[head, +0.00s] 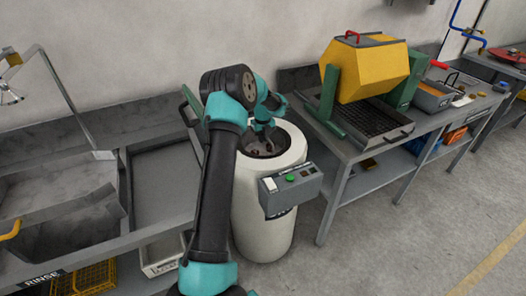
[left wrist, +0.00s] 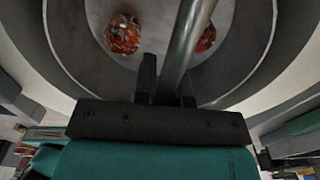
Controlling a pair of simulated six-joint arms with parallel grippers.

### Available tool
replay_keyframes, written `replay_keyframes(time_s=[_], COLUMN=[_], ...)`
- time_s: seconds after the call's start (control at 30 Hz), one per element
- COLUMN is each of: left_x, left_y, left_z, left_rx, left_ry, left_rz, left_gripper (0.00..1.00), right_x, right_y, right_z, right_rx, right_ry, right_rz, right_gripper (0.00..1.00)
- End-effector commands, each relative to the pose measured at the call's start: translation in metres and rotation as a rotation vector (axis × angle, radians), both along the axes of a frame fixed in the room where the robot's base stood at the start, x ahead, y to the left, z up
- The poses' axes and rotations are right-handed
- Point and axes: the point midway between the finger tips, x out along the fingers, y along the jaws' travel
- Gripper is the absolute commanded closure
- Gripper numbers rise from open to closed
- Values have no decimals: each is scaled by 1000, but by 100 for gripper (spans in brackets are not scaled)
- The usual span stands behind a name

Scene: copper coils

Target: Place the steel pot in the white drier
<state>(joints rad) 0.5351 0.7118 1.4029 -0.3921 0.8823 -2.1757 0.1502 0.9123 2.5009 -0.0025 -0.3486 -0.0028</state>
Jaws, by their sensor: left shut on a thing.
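The white drier (head: 263,215) is an upright round tub with an open top, in the middle of the head view. My left gripper (head: 264,135) reaches down over its opening. In the left wrist view this gripper (left wrist: 168,80) is shut on the bar handle of the steel pot (left wrist: 155,25). The pot is grey and round, seen from above, with reddish copper coils (left wrist: 122,35) on its floor. It appears to be inside or right at the drier's mouth; the arm and rim hide much of it, so its depth is unclear. My right gripper is not in view.
A control box (head: 290,190) with a green button sits on the drier's front. A bench with a yellow tumbling drum (head: 362,70) stands to the right. Grey sinks (head: 60,222) and a drainboard (head: 165,185) are at the left. The floor at right is clear.

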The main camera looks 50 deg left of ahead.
Motion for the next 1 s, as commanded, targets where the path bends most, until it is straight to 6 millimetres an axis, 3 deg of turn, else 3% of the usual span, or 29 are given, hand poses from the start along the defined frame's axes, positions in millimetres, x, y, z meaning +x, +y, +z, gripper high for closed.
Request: replay_keyframes(time_s=[0.1,0.5,0.8,1.0], left_x=[0,0,0,0], left_y=[0,1,0,0], left_z=[-16,-22,-54,-58], left_rx=[0,2,0,2], left_ry=[1,-2,0,-2], left_rz=[0,1,1,1], left_gripper=[100,100,100,100], right_x=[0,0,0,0], right_y=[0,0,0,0], right_z=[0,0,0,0], right_rx=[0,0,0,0], right_ry=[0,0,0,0], right_rz=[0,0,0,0], right_gripper=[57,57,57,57])
